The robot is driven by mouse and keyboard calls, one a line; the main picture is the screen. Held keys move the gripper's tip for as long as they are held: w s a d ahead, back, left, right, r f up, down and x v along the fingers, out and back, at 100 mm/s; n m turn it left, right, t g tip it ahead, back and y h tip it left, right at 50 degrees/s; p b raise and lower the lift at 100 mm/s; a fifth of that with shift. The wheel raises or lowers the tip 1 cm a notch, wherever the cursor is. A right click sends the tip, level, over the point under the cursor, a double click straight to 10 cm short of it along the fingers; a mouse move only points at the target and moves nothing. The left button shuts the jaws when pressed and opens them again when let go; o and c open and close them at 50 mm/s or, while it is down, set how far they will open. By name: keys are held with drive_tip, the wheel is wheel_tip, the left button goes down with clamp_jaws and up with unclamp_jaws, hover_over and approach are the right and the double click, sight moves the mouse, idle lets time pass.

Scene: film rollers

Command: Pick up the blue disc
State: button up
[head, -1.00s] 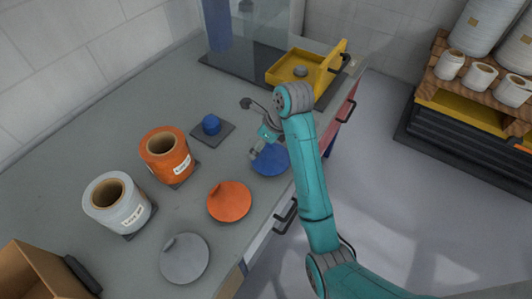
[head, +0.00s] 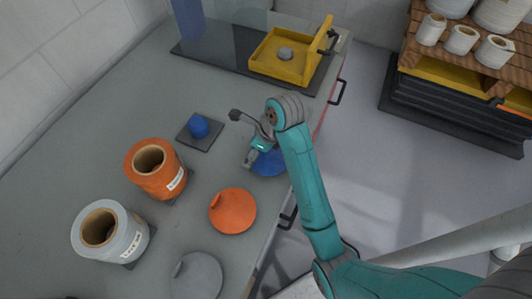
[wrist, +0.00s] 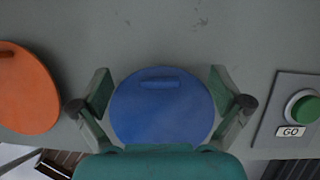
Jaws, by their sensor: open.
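The blue disc (head: 270,164) lies flat on the grey counter near its right edge, partly hidden by my gripper in the head view. In the wrist view the blue disc (wrist: 162,115) shows a raised bar-shaped handle (wrist: 160,83) near its upper rim. My gripper (wrist: 160,78) is open, with one finger on each side of the disc and nothing held between them. In the head view my gripper (head: 253,158) is over the disc's left side. I cannot tell its exact height or whether the fingers touch the disc.
An orange disc (head: 233,211) and a grey disc (head: 196,277) lie nearby. An orange roll (head: 156,169), a white roll (head: 110,234) and a blue knob-like piece (head: 198,126) on a dark plate stand leftward. A yellow tray (head: 285,57) is behind. A green GO button (wrist: 305,107) is right in the wrist view.

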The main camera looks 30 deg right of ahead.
drive_tip(key=c, duration=1.9)
drive_tip(key=shift+r, duration=0.15)
